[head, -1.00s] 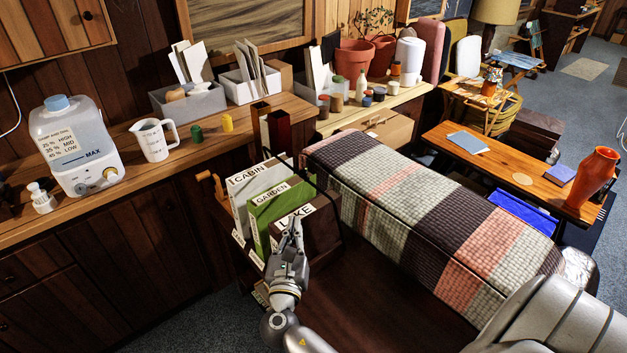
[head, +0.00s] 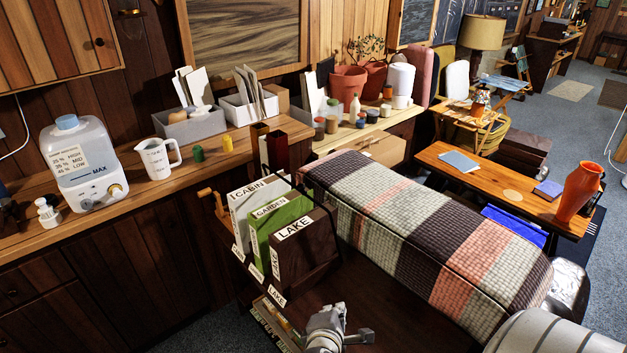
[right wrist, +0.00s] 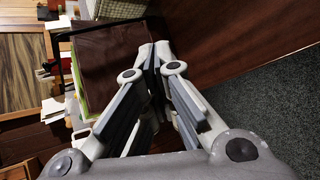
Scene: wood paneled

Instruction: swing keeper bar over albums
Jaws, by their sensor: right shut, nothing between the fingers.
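Three albums stand upright side by side in a dark rack: the white CABIN album (head: 243,218), the green GARDEN album (head: 262,232) and the brown LAKE album (head: 304,250). A thin black bar (head: 312,196) runs above and along the far side of the albums. Its full course is partly hidden. The brown album (right wrist: 108,60) also shows in the right wrist view, with a black bar edge beside it. My right gripper (head: 348,326) is shut and empty, low in front of the LAKE album; its fingertips (right wrist: 155,52) meet near that album. My left gripper is out of view.
A wooden knob (head: 206,192) sticks out at the rack's left end. A plaid padded bench (head: 420,230) lies to the right. A counter (head: 120,202) with a jug and a white tank runs behind.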

